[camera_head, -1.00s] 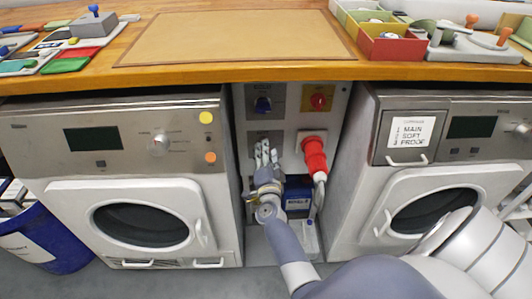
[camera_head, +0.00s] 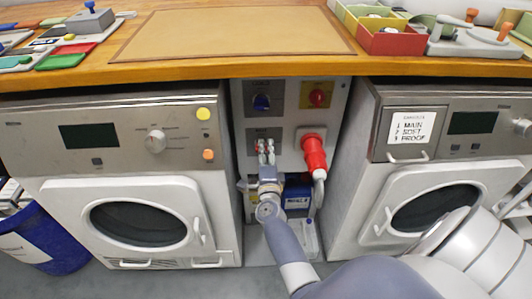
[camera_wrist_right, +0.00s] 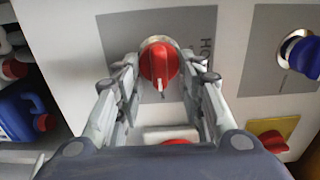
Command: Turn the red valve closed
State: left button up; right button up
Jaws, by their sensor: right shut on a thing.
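The red valve (camera_wrist_right: 159,64) is a round red knob with a raised grip and a pale pointer line, on a grey plate of the white panel. In the wrist view the pointer line points down the picture. My right gripper (camera_wrist_right: 160,78) has its fingers on both sides of the knob and is shut on it. In the head view my right gripper (camera_head: 266,148) is upright in front of the valve's plate and hides most of the valve. My left gripper is not in view.
A blue knob (camera_head: 262,103) and a red knob on a yellow plate (camera_head: 318,97) sit above. A red plug (camera_head: 314,153) with a pale cable is close on the right. Washing machines (camera_head: 140,190) flank the narrow panel, under a wooden counter (camera_head: 180,68).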

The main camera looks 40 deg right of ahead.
jog(key=shift+r, duration=0.1)
dwell(0.3)
jog(key=o, duration=1)
jog(key=shift+c, duration=0.2)
